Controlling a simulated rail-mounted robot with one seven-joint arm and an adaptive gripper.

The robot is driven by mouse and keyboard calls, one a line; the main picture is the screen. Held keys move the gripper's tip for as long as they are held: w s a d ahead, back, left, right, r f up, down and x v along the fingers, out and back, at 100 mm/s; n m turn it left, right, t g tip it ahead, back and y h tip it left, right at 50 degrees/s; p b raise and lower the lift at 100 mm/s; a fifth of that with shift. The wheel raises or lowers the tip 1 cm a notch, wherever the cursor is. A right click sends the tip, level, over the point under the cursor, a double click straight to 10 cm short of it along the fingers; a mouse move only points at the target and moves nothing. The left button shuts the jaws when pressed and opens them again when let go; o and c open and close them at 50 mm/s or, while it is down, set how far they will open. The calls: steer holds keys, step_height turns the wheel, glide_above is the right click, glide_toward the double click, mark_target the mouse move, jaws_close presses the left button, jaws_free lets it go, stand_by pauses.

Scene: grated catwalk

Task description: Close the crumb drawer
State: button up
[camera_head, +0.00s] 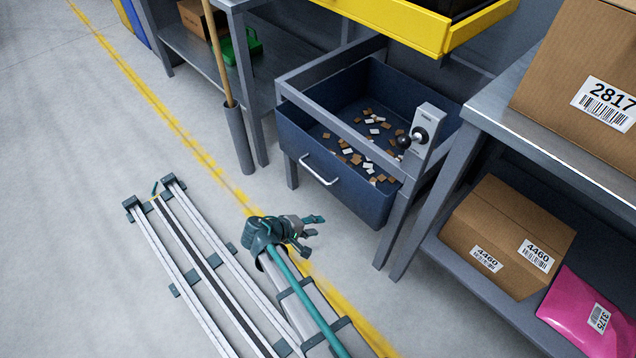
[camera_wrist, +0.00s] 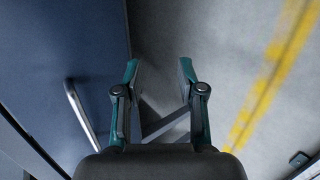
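The crumb drawer (camera_head: 345,188) is a dark blue open-topped bin in a grey metal frame. It stands pulled out towards the yellow floor line, with small brown and white scraps inside. Its pale bar handle (camera_head: 319,171) is on the front face. My gripper (camera_head: 312,234) is in front of the drawer, low and apart from it. In the wrist view my gripper (camera_wrist: 158,68) is open, with nothing between its fingers. There the blue drawer front (camera_wrist: 60,50) fills the left side, and the handle (camera_wrist: 82,112) lies left of the fingers, outside them.
A grey box with a black knob (camera_head: 424,132) is on the frame's right side. A yellow tray (camera_head: 400,22) overhangs behind the drawer. A shelf with cardboard boxes (camera_head: 508,235) stands right. A broom in a holder (camera_head: 238,138) stands left. Open floor lies left.

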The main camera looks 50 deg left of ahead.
steer(key=s+a+r+t+y+b, duration=0.1)
steer(key=s+a+r+t+y, duration=0.2)
steer(key=a, duration=0.4)
steer(key=t, duration=0.2)
glide_toward(317, 173)
steer(key=shift+h, duration=0.3)
steer(key=x, duration=0.3)
steer(key=b+x, duration=0.1)
steer(key=x, duration=0.2)
steer(key=b+x, duration=0.1)
steer(key=x, duration=0.3)
steer(key=shift+a+f, duration=0.1)
steer(key=shift+f, duration=0.2)
jaws_close()
